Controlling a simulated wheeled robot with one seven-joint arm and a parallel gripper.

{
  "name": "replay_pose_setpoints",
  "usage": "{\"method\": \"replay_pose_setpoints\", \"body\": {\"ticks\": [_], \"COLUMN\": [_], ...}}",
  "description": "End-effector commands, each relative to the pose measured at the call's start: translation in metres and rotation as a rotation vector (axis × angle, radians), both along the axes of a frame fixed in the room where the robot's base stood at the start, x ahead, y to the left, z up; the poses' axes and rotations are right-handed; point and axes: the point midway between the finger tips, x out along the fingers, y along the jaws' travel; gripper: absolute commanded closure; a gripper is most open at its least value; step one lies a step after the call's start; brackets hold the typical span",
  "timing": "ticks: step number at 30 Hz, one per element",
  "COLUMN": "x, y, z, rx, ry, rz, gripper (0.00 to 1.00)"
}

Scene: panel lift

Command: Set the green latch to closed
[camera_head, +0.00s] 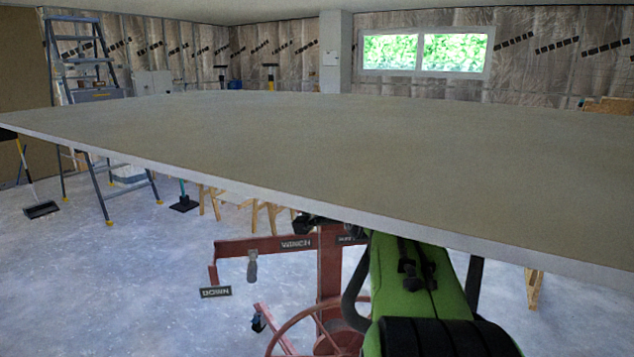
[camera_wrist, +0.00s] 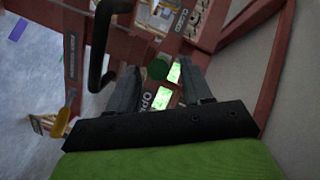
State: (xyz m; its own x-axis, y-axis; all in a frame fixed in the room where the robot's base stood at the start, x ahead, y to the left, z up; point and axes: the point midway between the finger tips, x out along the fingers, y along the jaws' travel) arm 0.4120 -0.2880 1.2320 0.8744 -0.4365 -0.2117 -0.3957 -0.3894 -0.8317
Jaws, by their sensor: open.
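The green latch shows as a round dark-green knob (camera_wrist: 157,68) in the wrist view, on the red lift frame. It lies nearer the OPEN label (camera_wrist: 155,101) than the CLOSED label (camera_wrist: 182,18). Bright green patches show just right of and below the knob. My gripper (camera_wrist: 159,72) is open, with one dark finger left of the knob and one right of it. I cannot tell whether either finger touches the knob. In the head view the latch and my fingers are hidden behind the panel and my green arm.
A wide flat panel (camera_head: 300,140) lies on the lift, over my arm. Below it are the red winch arm (camera_head: 265,246), a DOWN sign (camera_head: 216,292) and a red wheel (camera_head: 318,318). A stepladder (camera_head: 85,100) stands left. Floor at the left front is clear.

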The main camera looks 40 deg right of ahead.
Motion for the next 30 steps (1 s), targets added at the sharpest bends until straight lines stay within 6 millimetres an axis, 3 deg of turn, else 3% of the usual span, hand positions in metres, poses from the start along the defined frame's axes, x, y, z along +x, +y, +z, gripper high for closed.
{"method": "replay_pose_setpoints", "body": {"ticks": [6,14,24,30], "x": [0.027,0.030,0.029,0.029], "y": [-0.014,-0.015,-0.015,-0.014], "z": [-0.005,-0.007,-0.007,-0.007], "rx": [-0.001,0.000,0.000,0.000], "ry": [0.001,0.000,0.000,0.000], "rz": [0.000,0.000,0.000,0.000], "gripper": [0.50,0.50,0.99,1.00]}}
